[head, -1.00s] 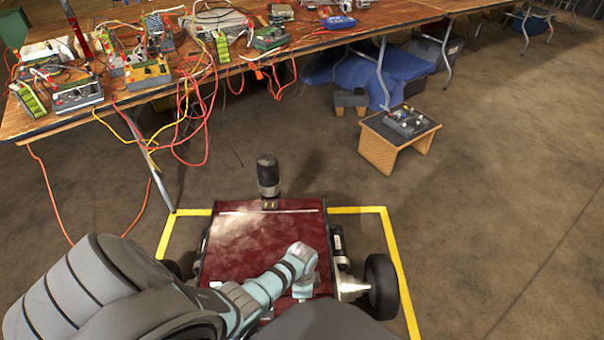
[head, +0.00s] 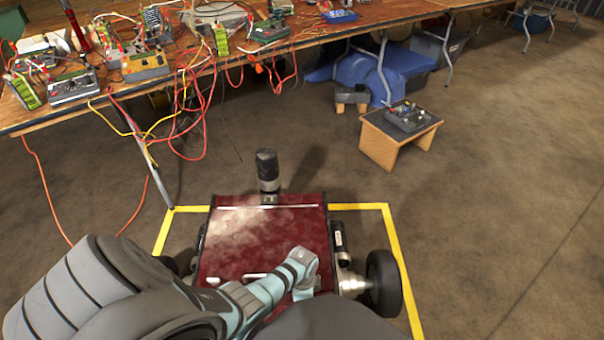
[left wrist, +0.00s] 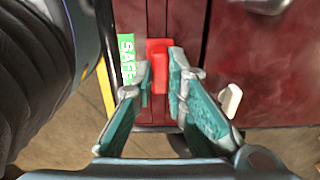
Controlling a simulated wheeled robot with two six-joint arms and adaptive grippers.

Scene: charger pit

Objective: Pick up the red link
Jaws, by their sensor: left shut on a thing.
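The red link (left wrist: 159,65) is a small red block standing out against the dark red body in the left wrist view, beside a green label marked "SAFE". My left gripper (left wrist: 164,88) has its two teal fingers shut on the red link, one on each side of its lower part. In the head view my left arm reaches over the dark red body, and its gripper (head: 305,289) is only partly visible there. The red link cannot be made out in the head view. My right gripper is not in view.
The dark red body (head: 265,235) has wheels (head: 383,283) and stands inside a yellow floor outline (head: 397,262). A white piece (left wrist: 230,100) is right of my fingers. A cluttered wooden table (head: 110,92) with hanging cables is beyond. A small stand (head: 385,147) holds a device. Floor on the right is clear.

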